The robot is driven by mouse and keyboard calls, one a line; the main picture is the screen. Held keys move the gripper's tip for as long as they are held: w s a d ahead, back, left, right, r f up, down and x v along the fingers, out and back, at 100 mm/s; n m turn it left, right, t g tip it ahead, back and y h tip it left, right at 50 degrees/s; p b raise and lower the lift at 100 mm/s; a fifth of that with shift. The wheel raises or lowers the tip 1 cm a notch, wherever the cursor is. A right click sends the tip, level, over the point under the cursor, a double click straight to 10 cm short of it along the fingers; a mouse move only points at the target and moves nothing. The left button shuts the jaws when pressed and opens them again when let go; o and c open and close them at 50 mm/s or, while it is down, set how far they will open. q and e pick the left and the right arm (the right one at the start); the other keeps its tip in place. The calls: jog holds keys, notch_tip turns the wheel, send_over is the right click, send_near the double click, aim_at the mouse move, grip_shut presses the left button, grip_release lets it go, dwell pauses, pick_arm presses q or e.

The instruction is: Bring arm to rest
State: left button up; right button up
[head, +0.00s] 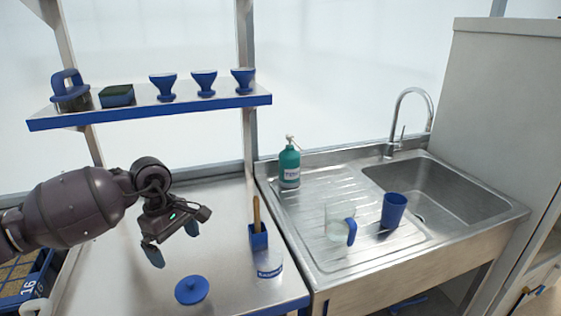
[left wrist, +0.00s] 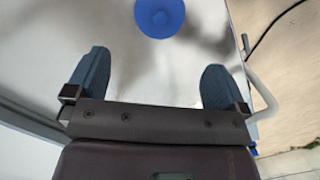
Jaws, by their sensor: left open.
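My left gripper (head: 174,245) is above the steel table, with its two blue-grey fingers spread apart. In the left wrist view the fingers (left wrist: 155,80) stand wide open with nothing between them. A round blue lid with a knob (head: 191,290) lies on the table in front of the gripper, apart from it. It also shows in the left wrist view (left wrist: 160,16), beyond the fingertips. My left arm comes in from the left edge. My right gripper is in neither view.
A blue holder (head: 258,237) with a wooden-handled tool and a clear labelled container (head: 268,264) stand right of the gripper. A shelf (head: 140,112) carries several items above. The sink unit (head: 320,262) holds a pump bottle (head: 289,167), pitcher (head: 338,225) and blue cup (head: 393,210). A crate (head: 42,268) is at lower left.

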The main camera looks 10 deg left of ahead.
pick_arm(q)
jog(key=s+d+f+n+h, duration=0.2)
jog(key=d+h, duration=0.4)
jog(key=d, duration=0.4)
jog(key=s+d+r+n+t+h, duration=0.2)
jog(key=d+r+n+t+h, duration=0.6)
jog(key=n+t, duration=0.6)
jog(key=s+a+f+n+t+y, duration=0.1)
jog(key=a+f+n+y, duration=0.25)
jog(key=n+y, duration=0.45)
jog(key=s+a+f+n+t+y, duration=0.1)
jog(key=a+f+n+y, duration=0.2)
jog(key=n, duration=0.8)
jog(key=s+a+f+n+t+y, duration=0.1)
jog(key=s+a+f+n+y, duration=0.1)
jog(key=a+n+y, duration=0.6)
jog(key=s+d+f+n+g+h, duration=0.1)
jog(key=s+f+n+g, duration=0.55)
jog(key=s, duration=0.35)
jog(key=s+d+f+n+g+h, duration=0.1)
jog(key=s+d+f+n+g, duration=0.1)
jog(key=s+f+n+g, duration=0.7)
jog(key=w+f+m+t+h, duration=0.1)
jog(key=w+f+t, duration=0.4)
jog(key=t, duration=0.5)
jog(key=shift+w+a+f+m, duration=0.15)
jog(key=shift+w+f+m, duration=0.1)
jog(key=shift+f+m, duration=0.8)
